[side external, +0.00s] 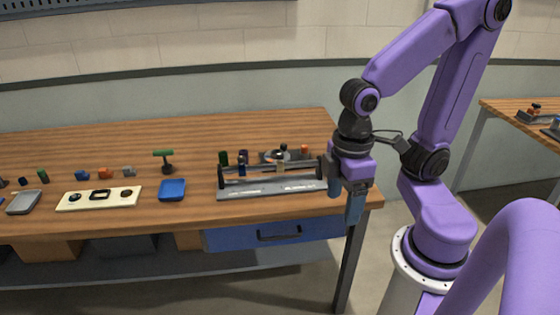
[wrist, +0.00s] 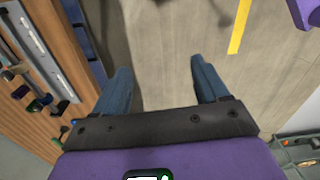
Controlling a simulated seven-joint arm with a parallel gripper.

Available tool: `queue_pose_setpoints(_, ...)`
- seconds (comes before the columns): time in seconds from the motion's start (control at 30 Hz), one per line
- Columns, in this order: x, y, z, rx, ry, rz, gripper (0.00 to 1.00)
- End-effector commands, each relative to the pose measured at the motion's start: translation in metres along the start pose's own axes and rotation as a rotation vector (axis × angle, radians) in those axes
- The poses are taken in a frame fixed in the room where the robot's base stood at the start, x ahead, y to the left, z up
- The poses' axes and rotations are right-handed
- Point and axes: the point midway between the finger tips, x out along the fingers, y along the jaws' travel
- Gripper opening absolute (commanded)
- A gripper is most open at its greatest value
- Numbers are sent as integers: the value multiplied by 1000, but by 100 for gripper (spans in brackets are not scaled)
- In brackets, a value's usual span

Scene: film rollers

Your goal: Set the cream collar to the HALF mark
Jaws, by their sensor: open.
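The roller fixture (side external: 268,190) has a long grey base with marks too small to read and a dark bar between two end posts. It stands near the right end of the wooden bench. I cannot make out the cream collar or the HALF mark in either view. My gripper (side external: 345,203) hangs just right of the fixture, at the bench's right edge. In the wrist view, its two blue fingers (wrist: 160,66) are wide apart with nothing between them, above the floor. Part of a grey metal base (wrist: 40,45) shows there at the left.
A cream panel (side external: 118,198) with dark knobs, a blue tray (side external: 172,184) and a grey tray (side external: 24,202) lie left of the fixture. A green-topped stand (side external: 164,160) and several small coloured parts stand behind. The back of the bench (side external: 120,145) is clear.

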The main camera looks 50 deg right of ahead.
Motion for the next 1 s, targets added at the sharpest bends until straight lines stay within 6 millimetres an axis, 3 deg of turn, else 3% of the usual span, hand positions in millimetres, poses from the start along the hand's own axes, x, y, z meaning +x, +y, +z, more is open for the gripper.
queue_pose_setpoints(0.27, -9, 62, -54, 708, -36, -69, 74)
queue_pose_setpoints(0.53, -11, 154, -82, 1406, -70, -156, 74)
queue_pose_setpoints(0.77, -8, 246, -75, 1990, -108, -254, 74)
queue_pose_setpoints(1.0, 1, 344, -33, 2584, -157, -396, 74)
